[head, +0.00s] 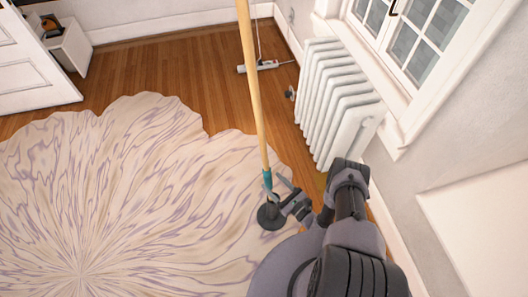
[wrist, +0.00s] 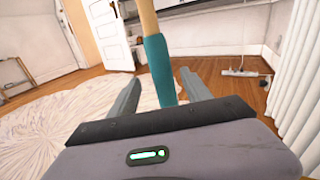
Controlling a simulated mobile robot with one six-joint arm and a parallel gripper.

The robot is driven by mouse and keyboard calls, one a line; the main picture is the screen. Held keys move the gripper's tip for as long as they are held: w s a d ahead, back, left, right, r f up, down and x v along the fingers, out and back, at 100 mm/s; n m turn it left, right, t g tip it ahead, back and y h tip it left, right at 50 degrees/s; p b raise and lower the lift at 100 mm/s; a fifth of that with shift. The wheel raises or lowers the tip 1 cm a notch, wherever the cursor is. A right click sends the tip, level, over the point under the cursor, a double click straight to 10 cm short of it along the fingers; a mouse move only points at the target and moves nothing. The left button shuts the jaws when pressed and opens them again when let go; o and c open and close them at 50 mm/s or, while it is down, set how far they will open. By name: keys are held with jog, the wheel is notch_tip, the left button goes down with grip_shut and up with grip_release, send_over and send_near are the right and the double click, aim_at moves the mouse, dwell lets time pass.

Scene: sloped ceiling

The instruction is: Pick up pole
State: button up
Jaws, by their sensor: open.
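The pole (head: 255,90) is long, thin and pale wood, with a teal section (head: 267,181) near its lower end. My gripper (head: 279,191) is open at the teal section, low on the pole. In the wrist view the pole's teal part (wrist: 159,65) shows between the two spread fingers of my gripper (wrist: 160,80), with a gap on each side. Its lower end there is hidden by the gripper body.
A white radiator (head: 335,100) stands right of the pole, under a window (head: 425,40). A power strip (head: 258,66) with a cord lies on the wood floor. The patterned rug (head: 110,200) lies open to the left. A white door (head: 30,65) is at far left.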

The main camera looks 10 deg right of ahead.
aim_at(264, 172)
jog(key=b+x, duration=0.3)
jog(key=x, duration=0.4)
jog(key=shift+w+r, duration=0.25)
jog(key=shift+d, duration=0.1)
grip_shut()
